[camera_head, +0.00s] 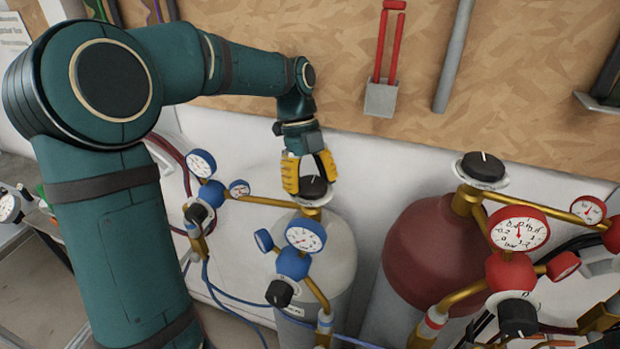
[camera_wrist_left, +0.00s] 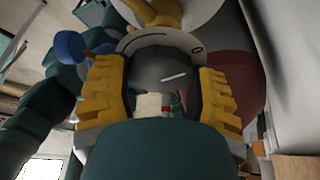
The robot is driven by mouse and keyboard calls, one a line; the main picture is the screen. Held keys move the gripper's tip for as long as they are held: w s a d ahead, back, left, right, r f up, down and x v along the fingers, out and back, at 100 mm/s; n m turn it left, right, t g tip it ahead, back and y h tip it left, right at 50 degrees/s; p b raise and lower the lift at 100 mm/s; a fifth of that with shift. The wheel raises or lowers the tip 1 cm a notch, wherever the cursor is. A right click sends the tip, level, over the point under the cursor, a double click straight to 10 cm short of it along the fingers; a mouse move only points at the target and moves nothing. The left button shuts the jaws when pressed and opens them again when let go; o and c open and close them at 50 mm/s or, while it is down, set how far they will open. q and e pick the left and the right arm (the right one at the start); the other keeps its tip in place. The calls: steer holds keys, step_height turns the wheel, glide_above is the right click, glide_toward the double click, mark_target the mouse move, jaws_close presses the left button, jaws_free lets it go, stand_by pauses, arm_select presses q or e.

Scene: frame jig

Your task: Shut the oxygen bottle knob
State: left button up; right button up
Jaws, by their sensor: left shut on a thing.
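The oxygen bottle is the light grey cylinder (camera_head: 330,258) with blue-rimmed gauges (camera_head: 305,235), standing in the middle of the head view. Its black top knob (camera_head: 314,188) has a white mark line and sits on a pale disc. My left gripper (camera_head: 308,175) comes down on it from above, with yellow fingers on both sides, shut on the knob. In the left wrist view, the knob (camera_wrist_left: 165,70) lies between the two yellow fingers (camera_wrist_left: 160,95), its white line slightly tilted. The fingers hide part of the knob. My right gripper is not in view.
A dark red bottle (camera_head: 430,250) with its own black knob (camera_head: 484,168) and red gauges (camera_head: 519,229) stands to the right. Another blue gauge (camera_head: 201,164) is to the left. A chipboard wall (camera_head: 500,90) with hanging tools is behind. Blue hoses run low in front.

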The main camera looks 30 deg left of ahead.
mark_target(310, 183)
arm_select(q)
steer(key=shift+f, duration=0.1)
stand_by(0.4)
steer(key=o, duration=1.3)
step_height(310, 183, up, 10)
steer(key=shift+r, duration=0.1)
